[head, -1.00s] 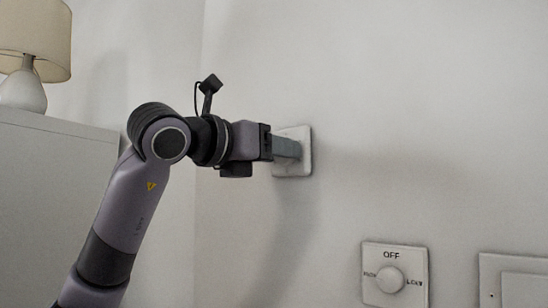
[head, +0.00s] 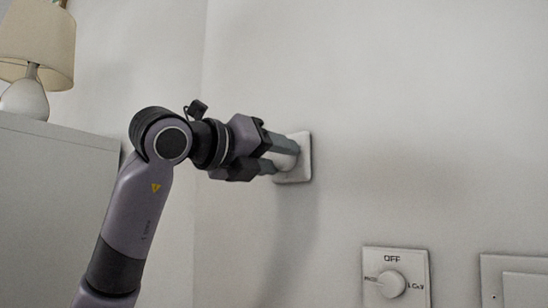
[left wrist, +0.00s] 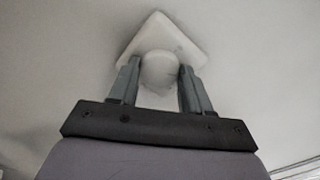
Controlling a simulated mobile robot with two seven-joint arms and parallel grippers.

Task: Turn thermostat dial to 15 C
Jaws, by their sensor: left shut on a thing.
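The thermostat is a white square plate (head: 304,158) on the wall, with a pale round dial (left wrist: 158,70) at its centre. My left gripper (head: 284,154) reaches it from the left in the head view and is shut on the dial. In the left wrist view the gripper (left wrist: 160,84) has one grey finger on each side of the dial, and the plate (left wrist: 160,28) looks turned like a diamond. No scale or temperature marking on the thermostat is readable. My right gripper is not in view.
A second white wall plate with a round knob (head: 391,284) and the word OFF is at the lower right. Another white panel (head: 490,285) is beside it. A lamp (head: 38,45) stands on a white cabinet (head: 55,190) at the left. The wall between is clear.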

